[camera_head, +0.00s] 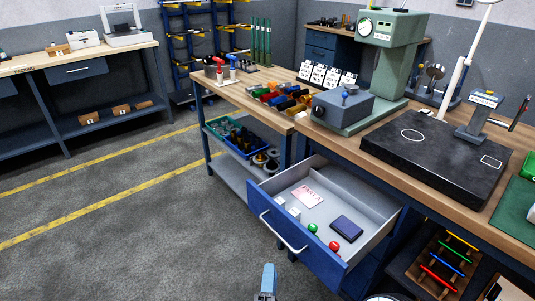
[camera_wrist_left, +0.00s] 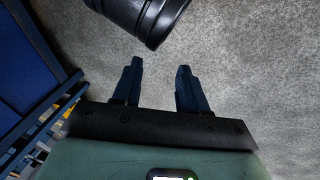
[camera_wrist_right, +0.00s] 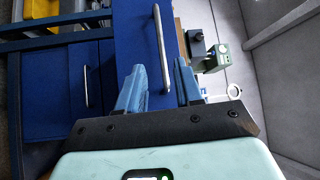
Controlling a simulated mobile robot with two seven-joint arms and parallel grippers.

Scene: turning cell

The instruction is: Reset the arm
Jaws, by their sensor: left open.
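My right gripper (camera_head: 266,275) shows at the bottom of the head view, below the open blue drawer (camera_head: 318,262). In the right wrist view its fingers (camera_wrist_right: 159,68) are apart with nothing gripped. The drawer's pale handle (camera_head: 283,232) lies in line between those fingers in the right wrist view (camera_wrist_right: 161,45), but the gripper looks apart from it in the head view. My left gripper is outside the head view. In the left wrist view its fingers (camera_wrist_left: 158,72) are open and empty above the grey floor.
The workbench (camera_head: 450,200) carries a green machine (camera_head: 385,60) and a black plate (camera_head: 435,160). The floor at left (camera_head: 120,230) is clear.

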